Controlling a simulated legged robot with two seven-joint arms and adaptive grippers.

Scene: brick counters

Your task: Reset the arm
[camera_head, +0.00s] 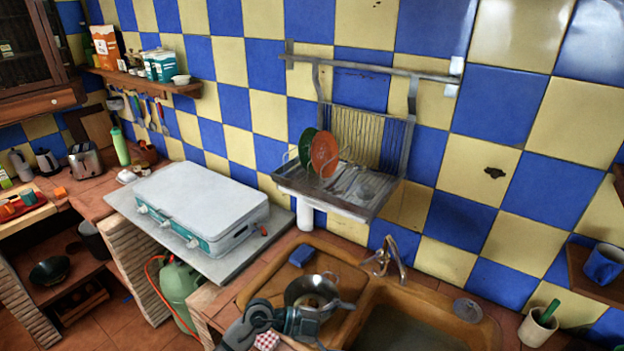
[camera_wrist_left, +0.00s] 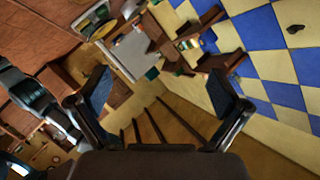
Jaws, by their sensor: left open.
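My left gripper (camera_wrist_left: 162,92) shows in the wrist view with its two dark fingers wide apart and nothing between them. In the head view my left arm comes in at the bottom edge, and the gripper (camera_head: 308,327) is low in front of the sink. It is beside a metal pot (camera_head: 312,290) and partly overlaps it in the picture; I cannot tell whether they touch. My right gripper is not in view.
The pot stands in the left basin of the brown sink (camera_head: 455,310), near a blue sponge (camera_head: 301,255) and a tap (camera_head: 388,256). A dish rack (camera_head: 345,185) with plates hangs on the tiled wall. A white stove (camera_head: 198,205) stands to the left. A red-checked item (camera_head: 266,340) lies near the arm.

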